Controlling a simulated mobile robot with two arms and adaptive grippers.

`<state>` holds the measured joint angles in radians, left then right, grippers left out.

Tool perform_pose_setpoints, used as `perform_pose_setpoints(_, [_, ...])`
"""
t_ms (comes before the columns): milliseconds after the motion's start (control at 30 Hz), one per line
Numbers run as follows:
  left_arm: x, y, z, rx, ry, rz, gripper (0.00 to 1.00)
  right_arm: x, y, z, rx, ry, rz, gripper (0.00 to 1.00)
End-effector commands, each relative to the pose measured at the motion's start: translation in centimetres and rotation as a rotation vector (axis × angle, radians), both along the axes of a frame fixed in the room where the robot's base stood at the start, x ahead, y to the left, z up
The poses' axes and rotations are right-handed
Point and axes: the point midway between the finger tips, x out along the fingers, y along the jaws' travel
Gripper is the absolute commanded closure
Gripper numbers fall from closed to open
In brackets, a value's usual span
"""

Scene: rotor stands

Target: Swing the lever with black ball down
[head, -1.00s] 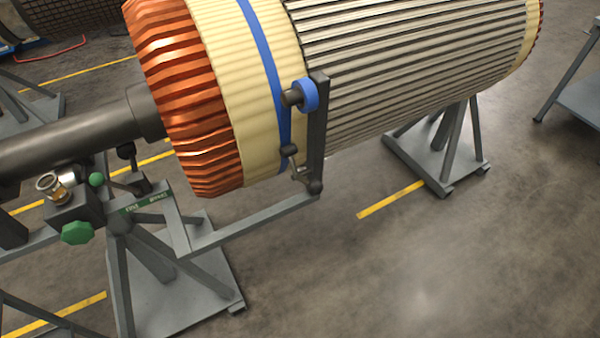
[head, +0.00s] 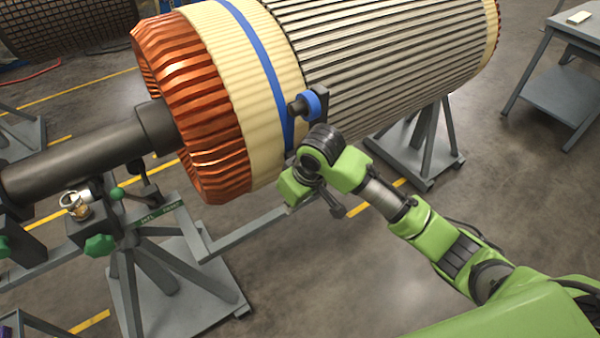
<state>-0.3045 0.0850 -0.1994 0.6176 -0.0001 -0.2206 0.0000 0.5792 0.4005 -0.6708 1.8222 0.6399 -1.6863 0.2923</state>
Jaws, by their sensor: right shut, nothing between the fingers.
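The lever with the black ball sits low on the dark upright post (head: 320,98) in front of the rotor, but my right arm's wrist now covers that spot. I cannot make out the lever or its ball. In the earlier head view the ball stood up and to the left of the lever's pivot. My right gripper (head: 337,208) is at the lower part of the post, shut and empty, partly hidden by its own wrist. Whether it touches the lever cannot be told. My left gripper is out of view.
The large rotor (head: 375,55) with copper end windings fills the upper middle. A blue roller (head: 312,104) is on the post. A grey bracket arm (head: 245,235) runs to the left stand, with a green knob (head: 99,245). A grey table (head: 555,95) stands at right.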

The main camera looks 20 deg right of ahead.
Motion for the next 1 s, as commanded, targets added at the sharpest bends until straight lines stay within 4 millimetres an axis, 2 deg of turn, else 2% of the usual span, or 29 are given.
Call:
perform_pose_setpoints(33, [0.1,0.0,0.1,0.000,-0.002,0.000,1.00,0.9,-0.6,1.7,-0.027,-0.006,0.004,1.00])
perform_pose_setpoints(200, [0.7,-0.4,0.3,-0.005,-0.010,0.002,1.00,2.2,-2.3,5.9,-0.097,0.002,0.004,1.00])
perform_pose_setpoints(400, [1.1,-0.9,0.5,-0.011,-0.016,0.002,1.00,3.3,-4.6,10.3,-0.175,0.011,-0.017,1.00])
perform_pose_setpoints(500, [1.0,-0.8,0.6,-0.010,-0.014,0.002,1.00,3.5,-5.4,11.8,-0.201,0.015,-0.029,1.00])
perform_pose_setpoints(700, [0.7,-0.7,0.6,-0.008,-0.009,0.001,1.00,3.5,-6.1,12.9,-0.222,0.021,-0.039,1.00])
perform_pose_setpoints(1000, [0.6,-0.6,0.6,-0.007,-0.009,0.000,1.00,3.5,-6.1,12.9,-0.222,0.021,-0.039,1.00])
